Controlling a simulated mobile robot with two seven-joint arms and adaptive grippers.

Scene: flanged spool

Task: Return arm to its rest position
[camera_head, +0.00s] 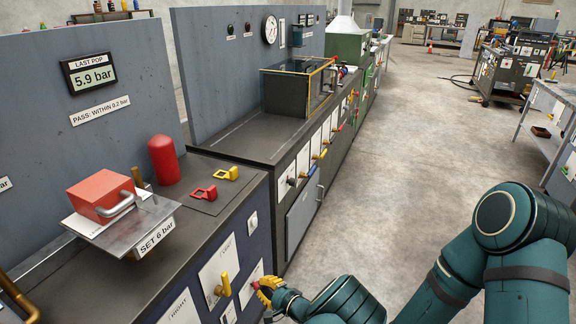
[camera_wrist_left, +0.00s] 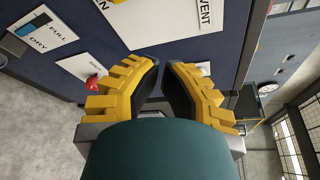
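My left gripper (camera_head: 268,290) is low in the head view, close to the blue front panel of the bench. In the left wrist view its two yellow fingers with dark pads (camera_wrist_left: 164,72) stand apart with nothing between them, facing the panel. A red knob (camera_wrist_left: 93,83) is on the panel to the left of the fingers in that view, apart from them. My teal left forearm (camera_head: 345,300) runs along the bottom of the head view. A large teal arm (camera_head: 510,225) of mine fills the lower right. My right gripper does not show.
The bench panel (camera_head: 262,220) carries a yellow lever (camera_head: 223,287) near the gripper. On the bench top stand a red cylinder (camera_head: 163,160), a red block (camera_head: 100,192) on a plate, and red (camera_head: 204,193) and yellow (camera_head: 227,173) tags.

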